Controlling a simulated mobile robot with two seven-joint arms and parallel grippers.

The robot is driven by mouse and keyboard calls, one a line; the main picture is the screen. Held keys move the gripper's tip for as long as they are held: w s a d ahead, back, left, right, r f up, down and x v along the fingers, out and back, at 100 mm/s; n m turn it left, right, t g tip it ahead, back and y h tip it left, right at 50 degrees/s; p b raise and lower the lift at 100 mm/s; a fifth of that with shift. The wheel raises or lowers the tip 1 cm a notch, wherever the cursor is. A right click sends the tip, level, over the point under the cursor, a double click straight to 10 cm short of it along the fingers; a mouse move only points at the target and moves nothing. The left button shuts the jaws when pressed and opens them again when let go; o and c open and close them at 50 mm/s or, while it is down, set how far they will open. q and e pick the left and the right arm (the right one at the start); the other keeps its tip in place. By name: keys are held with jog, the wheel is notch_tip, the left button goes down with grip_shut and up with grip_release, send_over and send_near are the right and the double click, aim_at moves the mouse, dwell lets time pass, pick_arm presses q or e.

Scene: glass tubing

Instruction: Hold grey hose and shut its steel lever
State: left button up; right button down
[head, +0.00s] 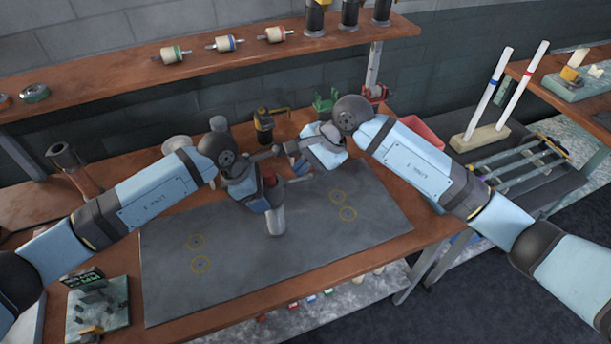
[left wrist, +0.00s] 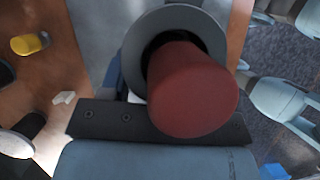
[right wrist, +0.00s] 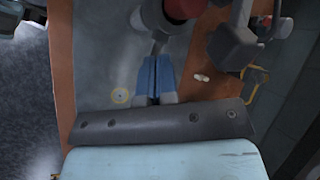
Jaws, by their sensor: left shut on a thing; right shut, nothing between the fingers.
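The grey hose (head: 277,222) stands over the dark mat, held in my left gripper (head: 266,204). A red plug-like piece (left wrist: 195,90) sits in the hose's grey round end (left wrist: 133,48) in the left wrist view. My left fingers are mostly hidden there. My right gripper (right wrist: 155,80) is shut and empty, its blue fingertips together just short of the hose. In the head view the right gripper (head: 300,166) is up and right of the hose. A small grey steel part (right wrist: 158,44), probably the lever, lies just beyond these fingertips; whether they touch it I cannot tell.
The dark mat (head: 170,270) has yellow ring marks and is mostly clear. A black and yellow device (head: 264,125) and a green piece (head: 324,102) stand behind. A display unit (head: 87,282) is front left. White rods (head: 490,95) stand at right.

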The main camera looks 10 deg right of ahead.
jog(key=shift+f, duration=0.15)
dwell(0.7)
jog(key=shift+d+f, duration=0.1)
jog(key=shift+f, duration=0.2)
jog(key=shift+d+f, duration=0.2)
jog(key=shift+f, duration=0.65)
jog(key=shift+d+f, duration=0.25)
jog(key=shift+f, duration=0.55)
jog(key=shift+d+f, duration=0.2)
jog(key=shift+f, duration=0.65)
dwell(1.8)
jog(key=shift+d+f, duration=0.15)
jog(key=shift+f, duration=1.25)
dwell(1.1)
